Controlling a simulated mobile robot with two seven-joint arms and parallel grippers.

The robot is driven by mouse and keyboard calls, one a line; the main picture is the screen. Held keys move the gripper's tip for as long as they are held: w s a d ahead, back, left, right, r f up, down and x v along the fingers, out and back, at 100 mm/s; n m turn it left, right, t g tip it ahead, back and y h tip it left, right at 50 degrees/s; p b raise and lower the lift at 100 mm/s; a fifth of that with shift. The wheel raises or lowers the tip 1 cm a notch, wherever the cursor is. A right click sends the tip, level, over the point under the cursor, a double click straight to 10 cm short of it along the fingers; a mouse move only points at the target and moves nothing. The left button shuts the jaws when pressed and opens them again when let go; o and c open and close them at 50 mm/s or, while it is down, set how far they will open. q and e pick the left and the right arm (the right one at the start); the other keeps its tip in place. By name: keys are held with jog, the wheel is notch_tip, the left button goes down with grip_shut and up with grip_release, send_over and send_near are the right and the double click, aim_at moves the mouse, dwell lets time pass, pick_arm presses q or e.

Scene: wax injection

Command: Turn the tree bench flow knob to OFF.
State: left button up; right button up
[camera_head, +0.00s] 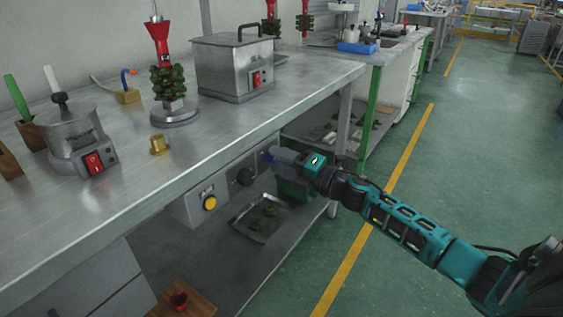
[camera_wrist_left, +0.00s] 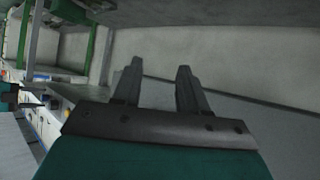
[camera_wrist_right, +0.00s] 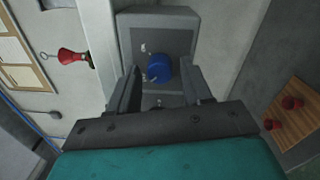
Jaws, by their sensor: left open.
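A blue knob (camera_wrist_right: 160,68) sits on a grey panel (camera_wrist_right: 158,35) in the right wrist view, with small pale marks beside it that I cannot read. My right gripper (camera_wrist_right: 160,78) is open, with one finger on each side of the knob and gaps showing between. In the head view the right gripper (camera_head: 274,157) reaches under the bench's front edge, and a bit of blue shows at its tip. My left gripper (camera_wrist_left: 158,66) is open and empty in its wrist view, facing a bare grey surface; it is outside the head view.
A black knob (camera_head: 245,176) and a yellow button (camera_head: 209,202) sit left of my right gripper, below the bench top (camera_head: 215,135). A metal tray (camera_head: 262,232) rests on the lower shelf. A grey heater box (camera_head: 232,68) stands on the bench. The floor at right is clear.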

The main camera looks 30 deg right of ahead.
jog(key=shift+o, duration=0.5)
jog(key=shift+s+d, duration=0.1)
jog(key=shift+s, duration=0.15)
pick_arm(q)
jog(key=shift+s+a+r+p, duration=0.1)
jog(key=shift+a+r+p, duration=0.35)
jog(key=shift+p, duration=0.65)
pick_arm(e)
jog(key=v, duration=1.2)
jog(key=shift+s, duration=0.15)
pick_arm(q)
jog(key=shift+d, duration=0.1)
pick_arm(e)
jog(key=shift+d, duration=0.1)
